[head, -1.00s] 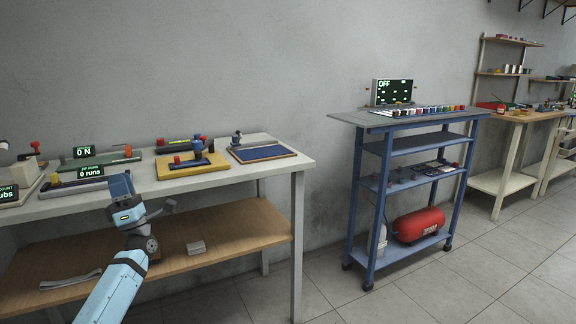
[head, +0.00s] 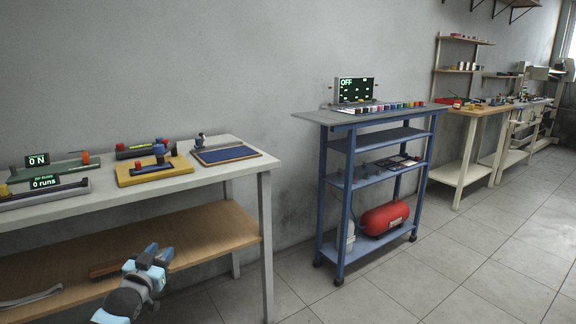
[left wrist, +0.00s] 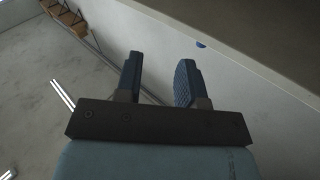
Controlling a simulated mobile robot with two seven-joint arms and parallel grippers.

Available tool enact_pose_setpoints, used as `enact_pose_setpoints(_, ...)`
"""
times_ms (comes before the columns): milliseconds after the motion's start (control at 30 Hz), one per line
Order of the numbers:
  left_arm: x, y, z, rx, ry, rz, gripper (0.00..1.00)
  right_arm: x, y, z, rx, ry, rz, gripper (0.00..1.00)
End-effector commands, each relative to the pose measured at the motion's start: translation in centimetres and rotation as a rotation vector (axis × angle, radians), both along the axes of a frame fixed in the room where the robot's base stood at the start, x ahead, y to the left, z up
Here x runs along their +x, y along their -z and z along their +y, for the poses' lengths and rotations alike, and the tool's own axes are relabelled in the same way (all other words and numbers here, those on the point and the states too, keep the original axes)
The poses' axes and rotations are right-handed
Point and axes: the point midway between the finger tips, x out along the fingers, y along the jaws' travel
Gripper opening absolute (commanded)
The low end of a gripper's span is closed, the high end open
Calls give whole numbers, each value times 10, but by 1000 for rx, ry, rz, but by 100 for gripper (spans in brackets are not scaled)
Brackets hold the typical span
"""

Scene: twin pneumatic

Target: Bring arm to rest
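My left gripper (head: 155,257) is low in the head view, in front of the lower shelf of the white bench (head: 268,240). My blue forearm comes in below it. In the left wrist view, its two dark blue fingers (left wrist: 160,82) stand apart with an empty gap between them. Nothing is held. A pale surface edge (left wrist: 240,60) shows behind the fingers at the upper right; I cannot tell how far off it is. My right gripper is in no view.
The bench top carries a yellow-based fixture (head: 153,168), a blue mat board (head: 226,154) and small displays. A blue cart (head: 345,205) with a red tank (head: 384,217) stands to the right. Tiled floor (head: 400,280) lies open in front of the cart.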

Motion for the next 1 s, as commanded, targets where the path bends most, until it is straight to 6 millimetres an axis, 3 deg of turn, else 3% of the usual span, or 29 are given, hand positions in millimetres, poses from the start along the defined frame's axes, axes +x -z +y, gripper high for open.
enact_pose_setpoints(100, -55, 23, -52, -26, 85, 15, 36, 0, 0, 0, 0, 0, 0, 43)
enact_pose_setpoints(233, -133, 36, -110, -78, 187, 28, 36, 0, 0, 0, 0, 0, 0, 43)
enact_pose_setpoints(400, -232, 27, -166, -176, 293, 39, 36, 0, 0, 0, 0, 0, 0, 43)
enact_pose_setpoints(500, -274, 14, -185, -228, 331, 42, 36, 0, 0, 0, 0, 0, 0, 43)
enact_pose_setpoints(833, -374, -38, -210, -384, 397, 43, 36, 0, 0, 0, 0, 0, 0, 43)
enact_pose_setpoints(1000, -366, -53, -207, -351, 370, 90, 36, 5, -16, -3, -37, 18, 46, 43)
